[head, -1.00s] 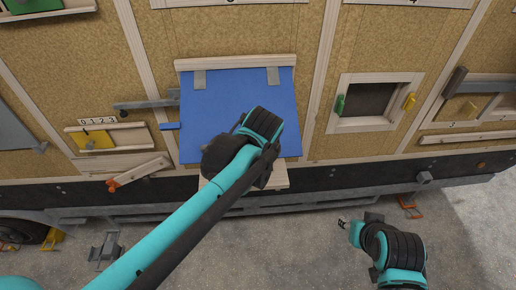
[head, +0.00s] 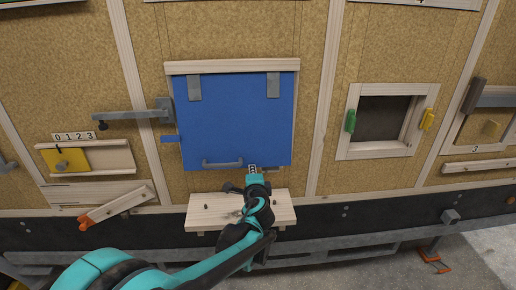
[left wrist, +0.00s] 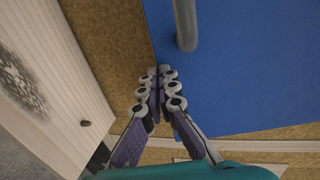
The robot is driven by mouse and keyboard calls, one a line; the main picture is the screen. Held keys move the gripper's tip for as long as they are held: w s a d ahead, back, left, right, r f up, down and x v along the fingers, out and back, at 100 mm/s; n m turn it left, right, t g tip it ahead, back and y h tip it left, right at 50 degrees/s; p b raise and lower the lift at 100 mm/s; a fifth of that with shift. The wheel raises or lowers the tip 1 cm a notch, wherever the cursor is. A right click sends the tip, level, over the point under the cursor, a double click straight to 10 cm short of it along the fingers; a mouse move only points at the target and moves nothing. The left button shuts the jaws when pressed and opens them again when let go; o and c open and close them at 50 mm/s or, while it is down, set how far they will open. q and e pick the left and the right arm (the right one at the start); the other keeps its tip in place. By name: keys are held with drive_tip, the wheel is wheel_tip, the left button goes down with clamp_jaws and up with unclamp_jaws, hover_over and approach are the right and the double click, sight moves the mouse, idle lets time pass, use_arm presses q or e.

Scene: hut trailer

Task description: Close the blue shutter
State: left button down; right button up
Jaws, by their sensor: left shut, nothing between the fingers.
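The blue shutter (head: 232,120) hangs down from two grey hinges under a wooden strip and appears flat, or nearly flat, against the wall. It has a grey handle (head: 222,164) near its lower edge. My left gripper (head: 252,168) is shut and empty at the lower edge, right of the handle. In the left wrist view, the shut fingertips (left wrist: 160,72) are close to the edge of the blue panel (left wrist: 245,75), with the handle (left wrist: 185,25) beyond them. I cannot tell whether they touch. My right gripper is out of view.
A wooden shelf (head: 258,207) juts out below the shutter, under my left arm. A grey metal bar (head: 130,115) and a small blue tab (head: 170,139) are left of it. A wooden-framed opening (head: 385,118) with green and yellow catches is to the right.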

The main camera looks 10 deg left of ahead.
use_arm(q)
drive_tip(key=b+x, duration=0.1)
drive_tip(key=x, duration=0.5)
drive_tip(key=shift+r, duration=0.15)
drive_tip(key=shift+w+a+r, duration=0.1)
drive_tip(key=shift+w+r, duration=0.05)
